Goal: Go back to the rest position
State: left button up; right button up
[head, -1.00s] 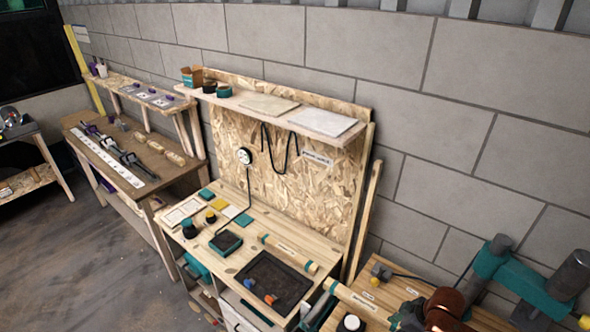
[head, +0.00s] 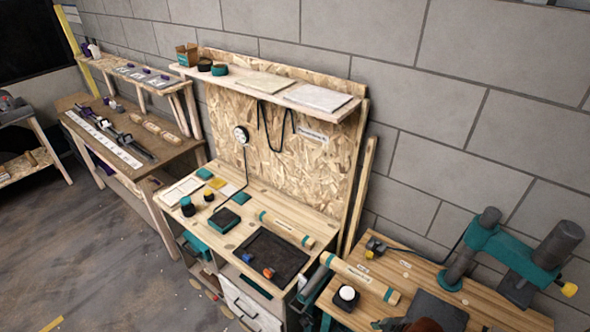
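Neither of my grippers shows in the head view, and no part of my arms can be made out. The task names no object. The view looks down on a wooden workbench (head: 222,232) with an upright chipboard back panel (head: 318,160) and a shelf (head: 230,80) on top. A black tray (head: 287,247) with small blue and orange pieces lies on the bench top.
A second bench at lower right carries a teal and grey clamp-like device (head: 495,245) and a dark plate (head: 438,308). A brown bench (head: 150,165) stands further left. A grey block wall (head: 480,110) closes the back. Open floor (head: 90,255) lies at lower left.

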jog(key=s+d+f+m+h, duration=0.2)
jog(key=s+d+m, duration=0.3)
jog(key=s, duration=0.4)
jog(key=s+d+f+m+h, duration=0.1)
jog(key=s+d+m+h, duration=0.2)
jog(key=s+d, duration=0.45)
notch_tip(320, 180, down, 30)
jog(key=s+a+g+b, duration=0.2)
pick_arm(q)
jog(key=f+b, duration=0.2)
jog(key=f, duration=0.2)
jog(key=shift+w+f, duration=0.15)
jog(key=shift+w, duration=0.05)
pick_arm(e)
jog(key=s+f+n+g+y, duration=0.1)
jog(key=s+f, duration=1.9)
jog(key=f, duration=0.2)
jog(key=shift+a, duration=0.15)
